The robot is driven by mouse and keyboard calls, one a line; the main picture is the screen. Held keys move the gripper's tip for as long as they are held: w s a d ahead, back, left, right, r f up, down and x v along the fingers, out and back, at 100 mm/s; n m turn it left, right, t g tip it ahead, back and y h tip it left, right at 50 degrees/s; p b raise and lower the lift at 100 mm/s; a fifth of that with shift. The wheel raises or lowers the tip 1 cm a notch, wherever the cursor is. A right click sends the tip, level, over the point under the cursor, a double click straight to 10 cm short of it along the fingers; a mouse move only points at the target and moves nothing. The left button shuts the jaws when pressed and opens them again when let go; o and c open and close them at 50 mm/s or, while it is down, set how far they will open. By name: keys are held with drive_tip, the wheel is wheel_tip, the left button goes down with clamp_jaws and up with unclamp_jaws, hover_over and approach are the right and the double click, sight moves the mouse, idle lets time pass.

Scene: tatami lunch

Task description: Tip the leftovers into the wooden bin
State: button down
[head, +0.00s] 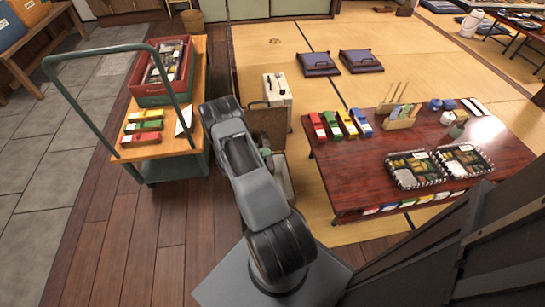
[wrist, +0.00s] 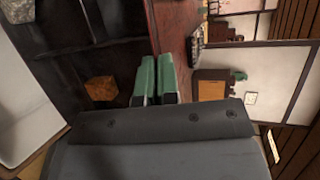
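Two black lunch boxes (head: 415,170) and (head: 463,160) with food in them sit side by side at the front of the low red-brown table (head: 350,185). My gripper shows in the wrist view (wrist: 157,75), its two green fingers close together with only a narrow gap and nothing visible between them. In the head view my arm mostly hides it. A brown upright box (head: 267,120) stands on the floor just beyond my arm, left of the table. A small wooden tub (head: 193,23) stands far back. I cannot tell which is the wooden bin.
A green-handled trolley (head: 165,172) at left carries a red crate (head: 158,85) and several coloured blocks. A white box (head: 278,90) stands behind the brown box. Coloured boxes and cups stand on the table. Two purple cushions (head: 318,64) lie behind it. Plank floor is clear left of my base.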

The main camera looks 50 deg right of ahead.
drive_tip(key=shift+w+a+f+n+g+h+b, duration=0.3)
drive_tip(key=shift+w+a+n+h+b, duration=0.2)
drive_tip(key=shift+h+b, duration=0.6)
drive_tip(key=shift+w+a+f+n+g+h+b, duration=0.25)
drive_tip(key=shift+w+a+h+b, duration=0.35)
drive_tip(key=shift+b, duration=0.7)
drive_tip(key=shift+w+a+f+n+g+h+b, duration=0.2)
drive_tip(key=shift+w+a+n+g+h+b, duration=0.25)
drive_tip(key=shift+h+b, duration=0.7)
drive_tip(key=shift+s+a, duration=0.1)
drive_tip(key=shift+s, duration=0.05)
